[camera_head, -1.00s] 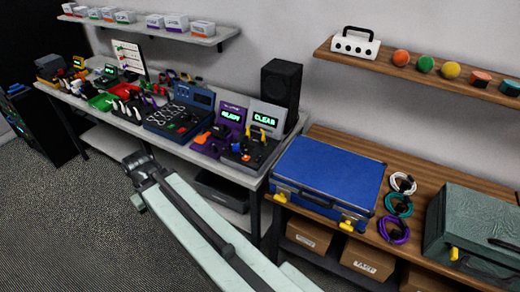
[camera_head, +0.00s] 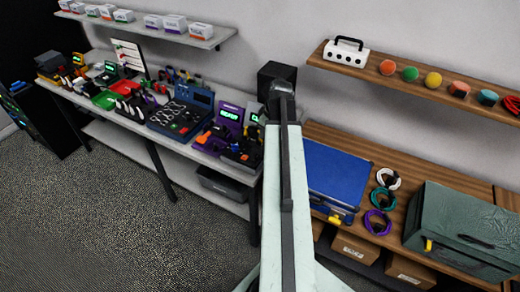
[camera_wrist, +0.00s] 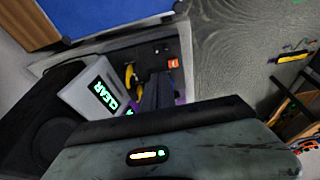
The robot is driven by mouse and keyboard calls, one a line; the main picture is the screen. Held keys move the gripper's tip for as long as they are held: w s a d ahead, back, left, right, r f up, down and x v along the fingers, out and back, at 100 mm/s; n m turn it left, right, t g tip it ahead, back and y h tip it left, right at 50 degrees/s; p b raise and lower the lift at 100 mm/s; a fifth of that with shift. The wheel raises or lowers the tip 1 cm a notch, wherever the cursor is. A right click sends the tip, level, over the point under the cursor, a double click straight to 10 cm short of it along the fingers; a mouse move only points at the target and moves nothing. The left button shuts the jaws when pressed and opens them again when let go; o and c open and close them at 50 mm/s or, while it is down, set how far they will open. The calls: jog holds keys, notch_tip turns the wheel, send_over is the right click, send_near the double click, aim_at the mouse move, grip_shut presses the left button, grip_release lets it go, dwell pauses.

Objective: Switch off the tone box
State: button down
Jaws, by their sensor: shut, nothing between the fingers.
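No label reading "tone box" is legible, so I cannot tell for certain which unit it is. In the wrist view a grey unit with a green CLEAR readout (camera_wrist: 104,92) has a dark panel (camera_wrist: 145,58) with yellow parts and an orange switch-like piece (camera_wrist: 172,63). My gripper (camera_wrist: 157,88) is shut and empty, its dark fingers in front of that panel; contact cannot be judged. In the head view a purple unit with a lit readout (camera_head: 230,113) stands on the bench, with the CLEAR unit (camera_head: 253,119) partly behind my arm. My fingers are hidden there.
A black speaker (camera_head: 275,71) stands behind my arm. A blue case (camera_head: 338,174) lies on the wooden bench to the right, with coiled cables (camera_head: 381,199) and a green case (camera_head: 465,225) beyond. A wooden shelf (camera_head: 345,68) is above. Floor at left is clear.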

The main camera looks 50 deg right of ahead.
aim_at(256, 156)
jog(key=shift+f, duration=0.1)
jog(key=b+x, duration=1.3)
jog(key=shift+s+d+f, duration=0.1)
jog(key=shift+s+f, duration=0.05)
jog(key=shift+s, duration=0.25)
jog(key=shift+f+b, duration=0.4)
jog(key=shift+f, duration=0.05)
jog(key=shift+r, duration=0.15)
